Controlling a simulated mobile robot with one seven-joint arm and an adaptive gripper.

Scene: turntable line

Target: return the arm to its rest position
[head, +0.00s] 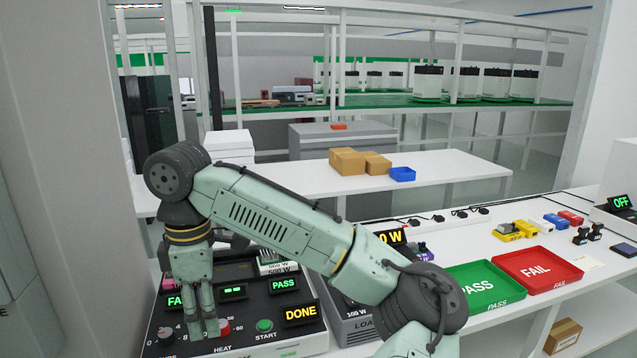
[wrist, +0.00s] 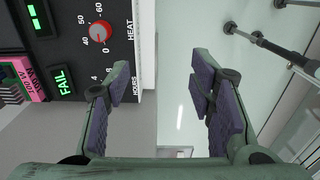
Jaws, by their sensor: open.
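My arm, pale green with dark joints, reaches across the front of the head view and bends down at the left. My gripper (head: 207,325) hangs in front of the black control panel (head: 268,328), near its HEAT knob (head: 224,327). In the wrist view my gripper (wrist: 162,88) has its two purple-padded fingers spread wide with nothing between them. The panel (wrist: 85,60) and its red knob (wrist: 101,32) show at the upper left there, beside the fingers. The fingers hide part of the panel in the head view.
A green PASS tray (head: 484,311) and a red FAIL tray (head: 567,284) stand on the white bench at right. A grey load unit (head: 357,325) stands beside the panel, partly behind my arm. Cardboard boxes (head: 348,161) and a blue bin (head: 402,174) sit on a table behind.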

